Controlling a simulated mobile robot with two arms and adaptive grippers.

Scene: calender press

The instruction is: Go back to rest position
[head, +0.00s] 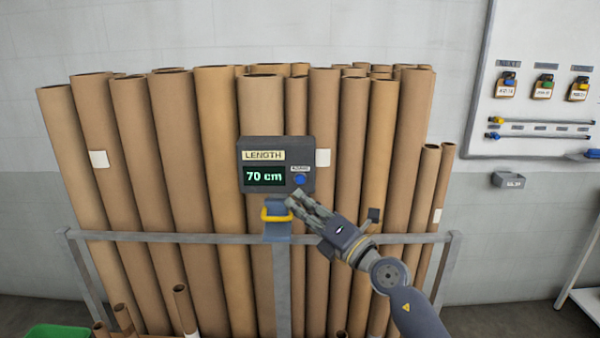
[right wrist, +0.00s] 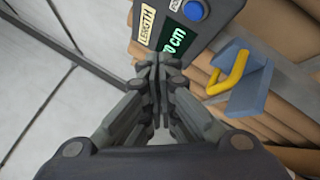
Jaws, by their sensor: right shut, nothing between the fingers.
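My right gripper (head: 296,203) is shut and empty in the head view. Its fingertips are just below the blue button (head: 300,180) of a dark grey length box (head: 277,153), and I cannot tell whether they touch the box. The box's display reads 70 cm in green. In the right wrist view the closed fingers (right wrist: 158,62) point toward the box (right wrist: 180,68), with the blue button (right wrist: 194,10) clear of them. My left gripper is not in view.
Several tall cardboard tubes (head: 215,130) stand behind a grey metal rail (head: 180,237). A blue-grey bracket with a yellow handle (head: 275,215) sits below the box. A whiteboard (head: 540,60) hangs at right. A green bin (head: 58,331) shows at lower left.

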